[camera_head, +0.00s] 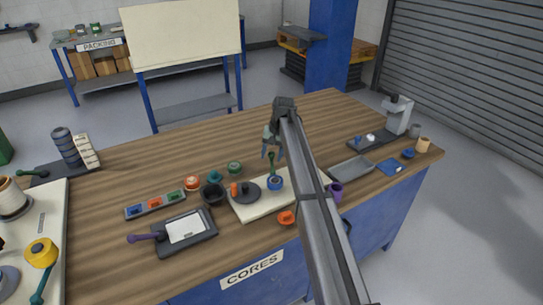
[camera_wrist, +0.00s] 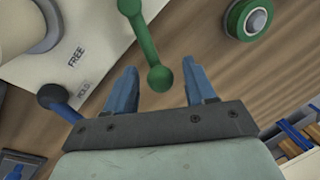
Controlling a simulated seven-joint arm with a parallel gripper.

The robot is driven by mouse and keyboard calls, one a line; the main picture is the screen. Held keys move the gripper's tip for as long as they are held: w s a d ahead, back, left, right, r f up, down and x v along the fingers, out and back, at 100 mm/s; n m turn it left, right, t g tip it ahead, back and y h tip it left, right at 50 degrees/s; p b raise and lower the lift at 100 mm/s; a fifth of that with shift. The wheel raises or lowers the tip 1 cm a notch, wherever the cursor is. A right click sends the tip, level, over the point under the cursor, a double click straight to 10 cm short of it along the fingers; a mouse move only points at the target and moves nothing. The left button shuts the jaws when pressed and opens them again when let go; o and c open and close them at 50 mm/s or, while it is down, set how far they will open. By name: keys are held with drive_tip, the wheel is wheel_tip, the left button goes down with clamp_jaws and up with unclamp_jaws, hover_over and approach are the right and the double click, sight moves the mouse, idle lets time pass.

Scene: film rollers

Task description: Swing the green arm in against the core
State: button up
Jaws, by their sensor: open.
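The green arm (camera_head: 271,164) stands out from the far edge of a cream board (camera_head: 302,191). In the wrist view the green arm (camera_wrist: 145,40) has rounded ends, and its near ball lies between my finger tips. My gripper (camera_head: 271,151) is open above that end; in the wrist view my gripper (camera_wrist: 161,82) has a finger on each side, with gaps to the ball. A pale cylinder (camera_wrist: 25,25) stands on the board, which carries the words FREE and HOLD. I cannot tell which is the core.
A dark disc (camera_head: 247,193) and an orange peg (camera_head: 233,188) are on the board. A green roller (camera_wrist: 247,18) lies nearby on the table. A dark cup (camera_head: 213,194), a grey tray (camera_head: 351,169) and a purple cup (camera_head: 335,192) stand around.

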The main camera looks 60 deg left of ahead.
drive_tip(key=shift+f, duration=0.45)
drive_tip(key=shift+c, duration=0.5)
clamp_jaws()
